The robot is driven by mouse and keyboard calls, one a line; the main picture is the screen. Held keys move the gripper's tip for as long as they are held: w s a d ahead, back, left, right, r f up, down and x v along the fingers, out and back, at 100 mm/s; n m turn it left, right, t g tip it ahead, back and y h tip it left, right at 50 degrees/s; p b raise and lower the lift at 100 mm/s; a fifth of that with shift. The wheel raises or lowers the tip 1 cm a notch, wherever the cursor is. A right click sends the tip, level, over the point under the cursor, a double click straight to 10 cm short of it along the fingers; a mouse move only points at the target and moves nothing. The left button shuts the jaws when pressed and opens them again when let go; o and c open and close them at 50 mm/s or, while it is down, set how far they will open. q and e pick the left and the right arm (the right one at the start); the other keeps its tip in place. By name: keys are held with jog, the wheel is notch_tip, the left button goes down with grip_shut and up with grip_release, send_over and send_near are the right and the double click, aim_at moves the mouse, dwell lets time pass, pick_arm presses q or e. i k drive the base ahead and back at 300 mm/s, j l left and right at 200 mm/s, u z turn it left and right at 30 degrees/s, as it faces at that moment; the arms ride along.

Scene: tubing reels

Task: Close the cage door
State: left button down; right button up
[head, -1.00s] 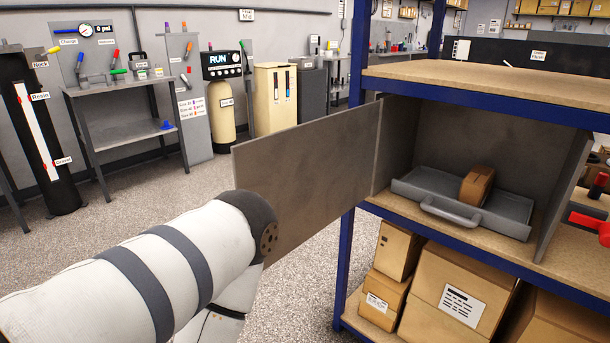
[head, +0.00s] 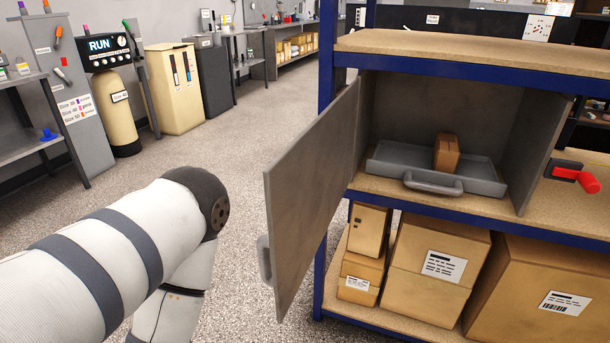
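The grey cage door (head: 312,185) stands open, swung out toward me from the left side of the grey cage (head: 415,110) on the blue shelf unit. A handle (head: 264,260) shows on the door's outer face near its free edge. Inside the cage a grey tray (head: 390,164) with a front handle holds a small brown box (head: 446,153). My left arm comes in from the left and bends down beside the door, with a gap of floor between them in the picture. My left gripper is out of view below. My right gripper is not in view.
A red-handled device (head: 578,177) sits on the shelf right of the cage. Cardboard boxes (head: 437,262) fill the lower shelf. The blue upright (head: 327,60) stands behind the door. Open speckled floor (head: 240,150) lies left of the door.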

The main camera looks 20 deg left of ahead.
aim_at(305, 185)
jog(key=i+j+z, duration=0.15)
jog(key=j, duration=0.2)
jog(key=i+j+z, duration=0.15)
jog(key=j, duration=0.2)
jog(key=j+z, duration=0.15)
jog(key=j, duration=0.25)
jog(key=i+j+z, duration=0.15)
jog(key=j, duration=0.25)
